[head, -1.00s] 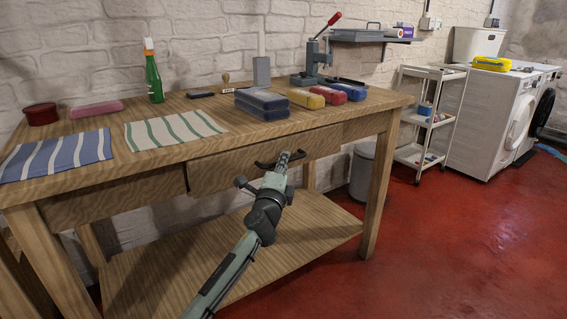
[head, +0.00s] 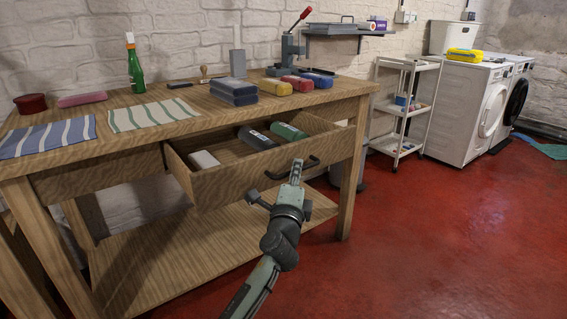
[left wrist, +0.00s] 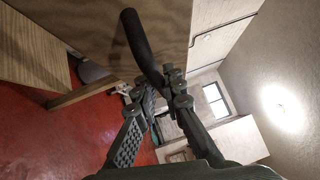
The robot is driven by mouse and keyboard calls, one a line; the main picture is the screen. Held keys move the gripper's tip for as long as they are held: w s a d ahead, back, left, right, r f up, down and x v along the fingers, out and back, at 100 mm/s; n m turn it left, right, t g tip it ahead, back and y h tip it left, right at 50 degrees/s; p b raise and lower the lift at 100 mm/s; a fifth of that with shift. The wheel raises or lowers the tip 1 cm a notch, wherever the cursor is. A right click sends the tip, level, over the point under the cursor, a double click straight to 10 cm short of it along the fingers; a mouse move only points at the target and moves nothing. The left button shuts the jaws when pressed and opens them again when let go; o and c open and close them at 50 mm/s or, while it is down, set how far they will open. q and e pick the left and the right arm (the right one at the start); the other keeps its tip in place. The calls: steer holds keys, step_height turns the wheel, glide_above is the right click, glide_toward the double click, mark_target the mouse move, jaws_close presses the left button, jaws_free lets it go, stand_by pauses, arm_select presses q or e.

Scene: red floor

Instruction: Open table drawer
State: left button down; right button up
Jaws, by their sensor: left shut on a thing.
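The wooden table drawer (head: 235,178) is pulled out of the workbench, and its inside shows in the head view. My left gripper (head: 294,172) is at the drawer's front, at the right part of the black handle (head: 270,175). In the left wrist view the gripper (left wrist: 160,88) is shut on the dark handle bar (left wrist: 138,42), which runs between the fingers. Inside the drawer lie a white block (head: 204,160), a dark bottle-like item (head: 256,138) and a green one (head: 288,131). My right gripper is not in view.
The table top (head: 190,122) holds striped cloths (head: 148,114), a green bottle (head: 135,68), stacked blue boxes (head: 234,92) and a press (head: 290,55). A lower shelf (head: 170,255) lies under the drawer. Red floor is free at the front right.

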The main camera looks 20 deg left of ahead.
arm_select(q)
steer(key=s+d, duration=0.3)
steer(key=d, duration=0.1)
steer(key=shift+s+d, duration=0.35)
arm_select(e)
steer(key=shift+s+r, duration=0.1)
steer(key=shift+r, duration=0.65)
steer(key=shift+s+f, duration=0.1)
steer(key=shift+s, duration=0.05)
arm_select(q)
steer(key=c, duration=1.6)
jaws_free()
steer(key=s+d+f, duration=0.1)
steer(key=s, duration=1.1)
steer(key=shift+d+f, duration=0.2)
steer(key=shift+f, duration=0.1)
